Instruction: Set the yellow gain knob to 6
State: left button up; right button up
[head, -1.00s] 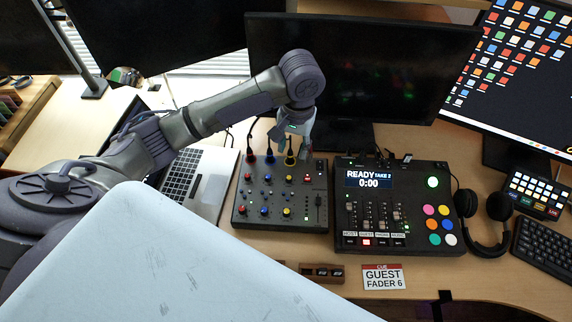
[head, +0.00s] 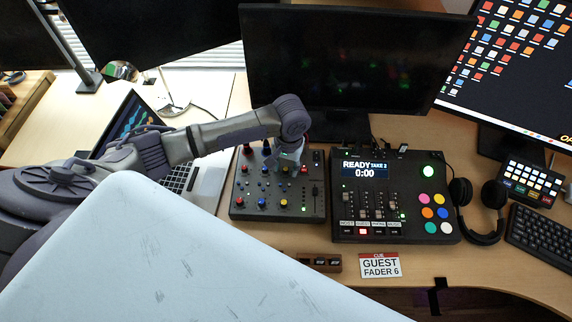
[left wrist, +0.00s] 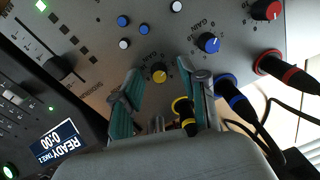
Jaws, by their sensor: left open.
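The yellow gain knob (left wrist: 159,73) is a small round cap on the dark mixer (left wrist: 105,75), with a GAIN scale around it. My left gripper (left wrist: 160,68) is open; in the left wrist view one fingertip shows on each side of the knob, with gaps. I cannot tell how far above the panel the tips are, and the knob's pointer setting is too small to read. In the head view my left gripper (head: 284,158) hangs over the upper part of the mixer (head: 300,213) and hides the gain knob. My right gripper is not in view.
A yellow plug (left wrist: 184,112) stands behind the knob, between the finger bases. The blue gain knob (left wrist: 208,43) and red gain knob (left wrist: 266,10) are beside it. A fader console (head: 395,165) stands right of the mixer. A card (head: 380,265) reads GUEST FADER 6.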

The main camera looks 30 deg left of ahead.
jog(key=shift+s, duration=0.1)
pick_arm(q)
jog(key=c, duration=0.8)
grip_shut()
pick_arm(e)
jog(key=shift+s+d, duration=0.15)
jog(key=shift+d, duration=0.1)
pick_arm(q)
jog(key=shift+r, duration=0.1)
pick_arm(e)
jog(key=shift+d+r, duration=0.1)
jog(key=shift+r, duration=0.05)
